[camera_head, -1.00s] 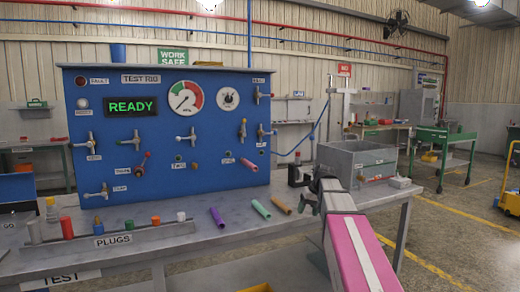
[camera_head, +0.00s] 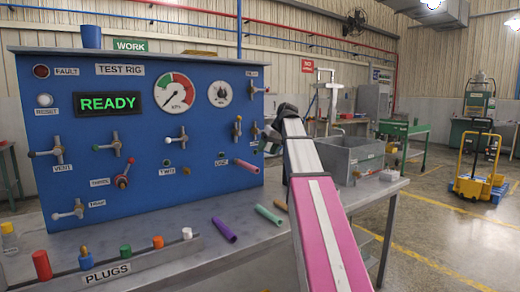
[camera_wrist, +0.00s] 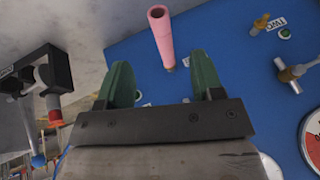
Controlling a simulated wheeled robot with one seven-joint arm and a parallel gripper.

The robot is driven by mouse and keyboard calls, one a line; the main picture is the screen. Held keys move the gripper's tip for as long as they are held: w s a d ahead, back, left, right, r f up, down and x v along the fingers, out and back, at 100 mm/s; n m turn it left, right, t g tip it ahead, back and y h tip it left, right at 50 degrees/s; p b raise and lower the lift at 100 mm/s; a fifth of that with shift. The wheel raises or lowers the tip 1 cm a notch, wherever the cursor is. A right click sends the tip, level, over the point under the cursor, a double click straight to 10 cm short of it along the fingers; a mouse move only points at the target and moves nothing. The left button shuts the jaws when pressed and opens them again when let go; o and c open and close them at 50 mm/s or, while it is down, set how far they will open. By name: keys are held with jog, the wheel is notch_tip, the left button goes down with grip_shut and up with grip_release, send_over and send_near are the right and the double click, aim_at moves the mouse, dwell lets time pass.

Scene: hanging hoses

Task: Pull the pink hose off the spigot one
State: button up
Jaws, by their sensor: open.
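The pink hose (camera_head: 247,166) sticks out from the lower right of the blue test panel (camera_head: 85,170), its free end pointing right and toward me. The spigot under it is mostly hidden; the small label (camera_head: 221,162) beside it is hard to read. In the wrist view the pink hose (camera_wrist: 162,38) stands just beyond my gripper (camera_wrist: 163,78), roughly in line with the gap between the two green fingers. The fingers are apart with nothing between them. In the head view my gripper (camera_head: 268,138) is near the panel's right edge, above the hose, partly hidden by my arm.
A purple hose piece (camera_head: 224,230) and a green one (camera_head: 269,214) lie on the bench. Valve handles (camera_head: 238,128) jut from the panel near the hose. A plug rack (camera_head: 135,262) stands at the front left. A grey bin (camera_head: 350,156) is right of my arm.

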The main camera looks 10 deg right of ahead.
jog(key=x, duration=1)
jog(key=shift+f, duration=0.25)
jog(key=c, duration=1.1)
jog(key=shift+s+d, duration=0.3)
jog(key=shift+s, duration=0.4)
jog(key=shift+s+d, duration=0.3)
jog(key=shift+s, duration=0.35)
jog(key=shift+s+d, duration=0.3)
jog(key=shift+s, duration=0.4)
dwell(1.5)
jog(key=shift+r, duration=0.15)
notch_tip(320, 180, up, 8)
dwell(1.6)
